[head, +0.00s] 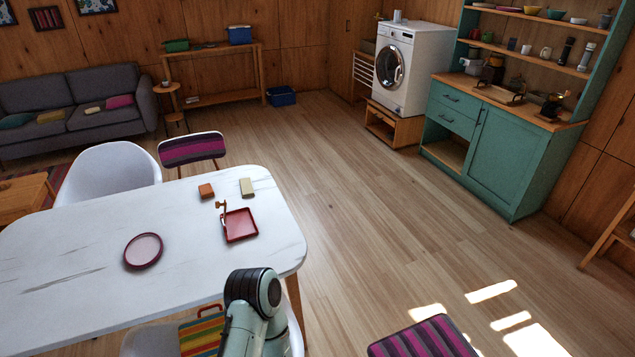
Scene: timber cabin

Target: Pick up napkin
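I cannot make out a napkin for certain. On the white table (80,235) lie a small orange block-like item (206,191) and a beige, yellowish one (247,188) near the far right end. Either could be folded cloth, but they are too small to tell. Part of one of my arms (252,312) rises at the bottom, over the table's near edge. Neither gripper is in view.
A red square tray (240,226) with a small wooden piece (222,212) at its left edge and a dark red round plate (143,252) are on the table. Chairs stand around it. Open floor (370,220) lies right, before a green cabinet (510,160) and a washing machine (425,65).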

